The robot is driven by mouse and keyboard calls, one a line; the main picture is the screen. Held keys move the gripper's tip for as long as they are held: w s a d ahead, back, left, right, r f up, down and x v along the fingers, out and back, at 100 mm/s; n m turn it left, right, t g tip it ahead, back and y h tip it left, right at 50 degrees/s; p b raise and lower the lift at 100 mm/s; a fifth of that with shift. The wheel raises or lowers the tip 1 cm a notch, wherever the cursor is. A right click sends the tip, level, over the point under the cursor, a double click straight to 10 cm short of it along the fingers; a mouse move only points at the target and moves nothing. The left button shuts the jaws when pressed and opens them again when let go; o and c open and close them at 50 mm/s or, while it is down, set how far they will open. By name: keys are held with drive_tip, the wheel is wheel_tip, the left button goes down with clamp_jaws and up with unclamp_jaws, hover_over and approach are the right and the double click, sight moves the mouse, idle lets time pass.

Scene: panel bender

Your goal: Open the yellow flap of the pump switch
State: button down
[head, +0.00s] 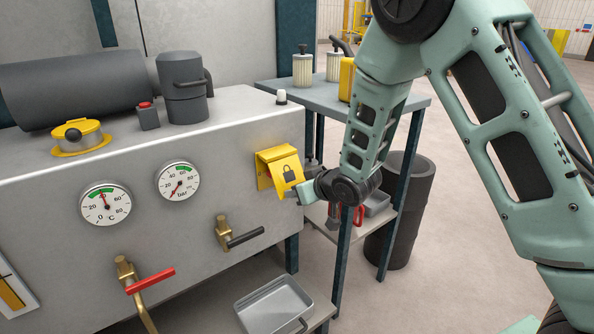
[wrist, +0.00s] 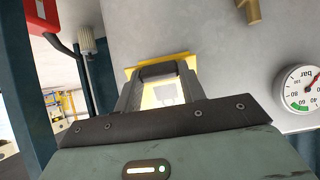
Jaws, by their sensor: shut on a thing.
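The yellow flap (head: 285,172) of the pump switch, with a dark padlock symbol, is on the front of the grey machine at its right end. Its lower edge stands out from the panel at a tilt, the top staying at the yellow housing. My gripper (head: 301,194) is at the flap's lower right edge, shut on it. In the wrist view, my gripper (wrist: 160,74) is in front of the yellow housing (wrist: 186,58), with the pale, bright flap face (wrist: 164,95) between its fingers. The switch behind the flap is hidden.
Two gauges (head: 105,204) and brass valves with a black (head: 246,239) and a red handle (head: 150,281) are left of and below the flap. A blue-framed side table (head: 420,101) stands close behind my arm. A grey tray (head: 275,305) lies below.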

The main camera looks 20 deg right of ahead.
wheel_tip(320, 180, up, 11)
drive_tip(key=g+h+p, duration=0.2)
drive_tip(key=g+p, duration=0.6)
drive_tip(key=p, duration=1.4)
drive_tip(key=shift+s+r+h, duration=0.15)
drive_tip(key=shift+s+h, duration=0.05)
drive_tip(key=shift+h, duration=0.2)
drive_tip(key=c, duration=0.8)
unclamp_jaws()
drive_tip(key=shift+c, duration=0.2)
drive_tip(key=shift+s+d, duration=0.1)
